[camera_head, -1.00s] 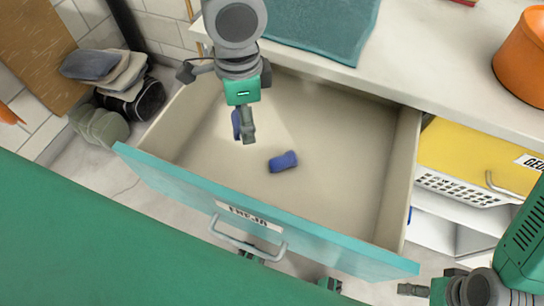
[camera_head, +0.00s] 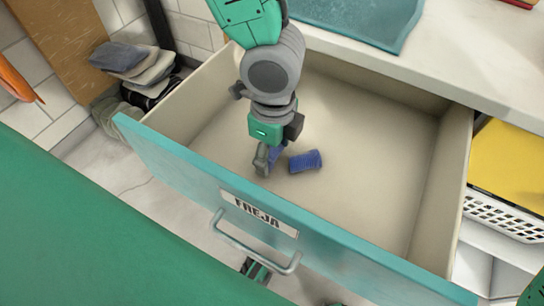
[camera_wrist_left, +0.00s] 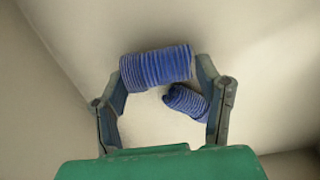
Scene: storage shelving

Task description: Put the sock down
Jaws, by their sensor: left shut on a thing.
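My left gripper (camera_head: 268,160) reaches down into the open drawer (camera_head: 370,150), which has a teal front with a "FREJA" label. It is shut on a blue ribbed sock (camera_head: 277,154), partly hidden by a finger in the head view. In the left wrist view, the held sock (camera_wrist_left: 155,67) spans between the two fingertips. I cannot tell whether the held sock touches the floor. My right gripper is out of view.
The drawer's front wall (camera_head: 300,235) with its handle is nearest me. A white counter (camera_head: 450,60) with a teal mat (camera_head: 355,15) lies above the drawer. Folded cloths (camera_head: 140,65) are at the left. The drawer's right side is empty.

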